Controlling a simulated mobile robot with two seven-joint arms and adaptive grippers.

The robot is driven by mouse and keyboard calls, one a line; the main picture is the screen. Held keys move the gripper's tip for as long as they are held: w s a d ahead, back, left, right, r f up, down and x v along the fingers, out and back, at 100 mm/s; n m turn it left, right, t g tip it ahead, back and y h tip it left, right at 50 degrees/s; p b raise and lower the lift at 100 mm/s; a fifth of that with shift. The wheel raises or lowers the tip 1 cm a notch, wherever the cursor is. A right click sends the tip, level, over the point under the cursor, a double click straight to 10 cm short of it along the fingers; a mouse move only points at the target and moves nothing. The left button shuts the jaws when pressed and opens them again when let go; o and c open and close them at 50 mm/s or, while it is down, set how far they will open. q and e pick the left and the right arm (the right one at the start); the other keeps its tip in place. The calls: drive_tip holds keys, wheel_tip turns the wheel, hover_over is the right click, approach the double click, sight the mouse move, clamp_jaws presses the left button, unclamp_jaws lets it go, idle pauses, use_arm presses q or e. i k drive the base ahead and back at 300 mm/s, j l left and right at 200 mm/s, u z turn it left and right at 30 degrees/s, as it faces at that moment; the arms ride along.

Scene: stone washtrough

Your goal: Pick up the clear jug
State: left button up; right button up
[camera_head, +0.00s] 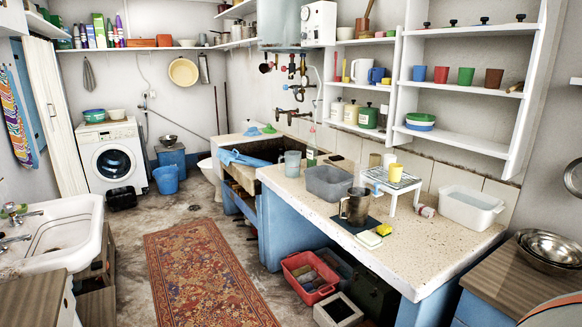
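Two see-through jugs stand on the speckled counter (410,252). A smoky brownish jug with a handle on its left (357,207) stands upright near the front edge, by a dark blue cloth (352,226). A paler grey-blue jug (292,164) stands farther back at the counter's far end, by the trough. I cannot tell for certain which one is the clear jug. Neither of my grippers is in view.
The counter's front right is clear.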

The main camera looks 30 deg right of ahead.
sight(292, 159)
drive_tip(key=z, duration=1.25)
drive_tip(key=i+l+z, duration=0.15)
drive_tip(key=i, duration=0.2)
drive_tip(key=i+j+z, duration=0.3)
drive_tip(key=i, duration=0.15)
drive_tip(key=i+j+z, duration=0.55)
drive_tip(key=j, duration=0.4)
drive_tip(key=j+z, duration=0.25)
drive_tip(key=j, duration=0.45)
drive_tip(key=i+j+z, duration=0.2)
drive_tip(key=j, duration=0.5)
drive_tip(key=k, duration=0.1)
